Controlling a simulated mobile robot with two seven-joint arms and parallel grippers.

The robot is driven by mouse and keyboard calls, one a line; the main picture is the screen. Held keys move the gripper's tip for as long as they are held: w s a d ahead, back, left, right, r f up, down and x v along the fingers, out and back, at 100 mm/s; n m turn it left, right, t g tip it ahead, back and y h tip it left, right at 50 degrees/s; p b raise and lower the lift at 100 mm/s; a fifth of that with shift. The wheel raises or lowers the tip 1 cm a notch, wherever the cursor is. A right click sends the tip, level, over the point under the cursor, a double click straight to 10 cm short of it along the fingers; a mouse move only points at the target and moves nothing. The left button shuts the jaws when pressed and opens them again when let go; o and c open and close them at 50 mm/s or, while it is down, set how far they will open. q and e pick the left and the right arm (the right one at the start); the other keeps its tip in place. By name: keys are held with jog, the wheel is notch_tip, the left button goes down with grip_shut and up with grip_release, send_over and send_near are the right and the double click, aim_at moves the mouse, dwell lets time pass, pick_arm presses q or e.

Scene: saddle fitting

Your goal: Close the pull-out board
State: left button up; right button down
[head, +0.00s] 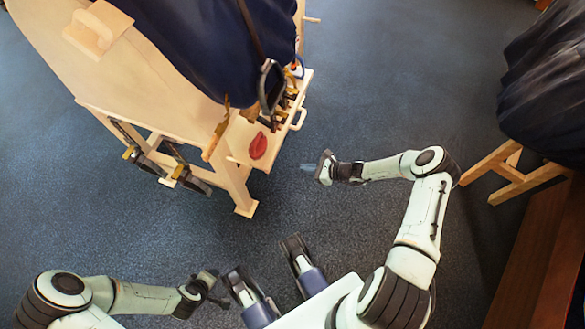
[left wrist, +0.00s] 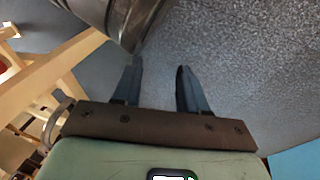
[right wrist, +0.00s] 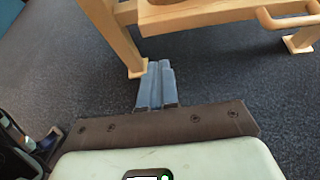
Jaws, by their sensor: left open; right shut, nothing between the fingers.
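The pull-out board (head: 239,140) sticks out from the front of the wooden stand in the head view. A pale bar handle (head: 299,120) is on its right edge; this handle also shows at the top right of the right wrist view (right wrist: 290,20). My right gripper (head: 309,168) is shut and empty, in the air to the right of the board's near end, apart from board and handle. Its closed fingers (right wrist: 158,75) point toward a stand leg in the right wrist view. My left gripper (head: 214,288) is low in the head view, open and empty, well away from the board.
A red item (head: 258,146) and several tools lie on the board. Clamps (head: 145,163) hang at the stand's left, and a stand leg (head: 240,195) stands below. A dark covered wooden stand (head: 540,90) is at right. The floor between is clear.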

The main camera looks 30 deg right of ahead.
jog(key=b, duration=0.3)
send_near(272, 163)
notch_tip(272, 163, down, 4)
jog(key=w+a, duration=0.1)
jog(key=shift+w+a+r+b, duration=0.2)
jog(key=shift+w+a+b, duration=0.1)
jog(key=shift+w+a, duration=0.2)
jog(key=shift+w+a+r+b, duration=0.25)
jog(key=shift+w+a, duration=0.1)
jog(key=shift+w, duration=0.3)
pick_arm(q)
jog(key=s+a+f+g, duration=0.1)
jog(key=s+f+g, duration=0.2)
jog(key=s+f, duration=0.4)
jog(key=shift+s+a+n+g, duration=0.15)
jog(key=shift+s+n+g, duration=0.15)
jog(key=shift+s, duration=0.85)
pick_arm(e)
jog(key=shift+w+a, duration=0.4)
jog(key=shift+w, duration=0.1)
